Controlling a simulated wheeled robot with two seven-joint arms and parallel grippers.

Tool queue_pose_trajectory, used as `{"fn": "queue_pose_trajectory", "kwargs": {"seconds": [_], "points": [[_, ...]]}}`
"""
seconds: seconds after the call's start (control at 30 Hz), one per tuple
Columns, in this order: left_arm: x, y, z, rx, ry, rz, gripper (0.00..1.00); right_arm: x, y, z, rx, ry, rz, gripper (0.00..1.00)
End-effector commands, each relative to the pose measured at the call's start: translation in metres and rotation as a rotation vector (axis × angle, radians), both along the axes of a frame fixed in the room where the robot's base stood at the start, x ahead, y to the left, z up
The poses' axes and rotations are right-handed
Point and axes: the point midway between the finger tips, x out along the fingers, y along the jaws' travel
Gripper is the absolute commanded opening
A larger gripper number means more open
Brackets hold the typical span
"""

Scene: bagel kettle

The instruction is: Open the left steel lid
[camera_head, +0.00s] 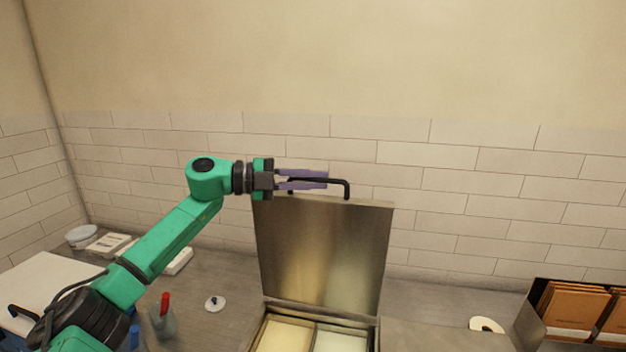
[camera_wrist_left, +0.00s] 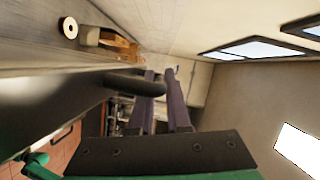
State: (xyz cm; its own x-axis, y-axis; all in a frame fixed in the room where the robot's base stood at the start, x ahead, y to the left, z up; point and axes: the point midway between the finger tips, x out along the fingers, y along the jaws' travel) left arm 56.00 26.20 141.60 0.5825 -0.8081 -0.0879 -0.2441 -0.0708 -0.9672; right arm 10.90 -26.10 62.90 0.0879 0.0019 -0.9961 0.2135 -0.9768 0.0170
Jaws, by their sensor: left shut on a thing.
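The left steel lid (camera_head: 325,250) stands raised, close to upright, on the rear edge of its container. Its dark bar handle (camera_head: 347,188) is at the top edge. My left gripper (camera_head: 326,179) reaches in from the left at the lid's top and is shut on the handle. In the left wrist view the purple fingers (camera_wrist_left: 162,75) are around the end of the dark handle (camera_wrist_left: 130,83). Below the lid, the opened container shows a pale yellow compartment (camera_head: 285,336) and a whitish one (camera_head: 338,342). My right gripper is not in view.
A flat steel surface (camera_head: 440,336) lies right of the open container. A rack of brown items (camera_head: 575,308) stands at far right. A small white lid (camera_head: 215,304) and a red-topped bottle (camera_head: 163,315) are on the left counter. The tiled wall (camera_head: 400,150) is behind.

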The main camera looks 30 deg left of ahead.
Motion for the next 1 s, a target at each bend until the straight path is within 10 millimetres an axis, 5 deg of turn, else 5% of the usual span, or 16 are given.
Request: {"fn": "queue_pose_trajectory", "kwargs": {"seconds": [0.07,0.17,0.2,0.57,1.0], "points": [[0.001,-0.001,-0.005,0.008,0.008,-0.001,0.0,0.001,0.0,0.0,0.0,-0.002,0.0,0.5],[0.001,-0.001,-0.005,0.007,0.008,-0.001,0.42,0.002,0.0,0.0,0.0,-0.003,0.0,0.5],[0.0,-0.001,-0.005,0.006,0.007,-0.001,0.45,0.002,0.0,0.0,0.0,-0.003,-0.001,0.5],[-0.003,0.005,-0.004,0.004,0.002,0.001,0.45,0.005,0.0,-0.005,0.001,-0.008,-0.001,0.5],[-0.069,0.098,0.004,0.004,0.002,0.004,0.45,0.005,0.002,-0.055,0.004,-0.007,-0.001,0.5]]}}
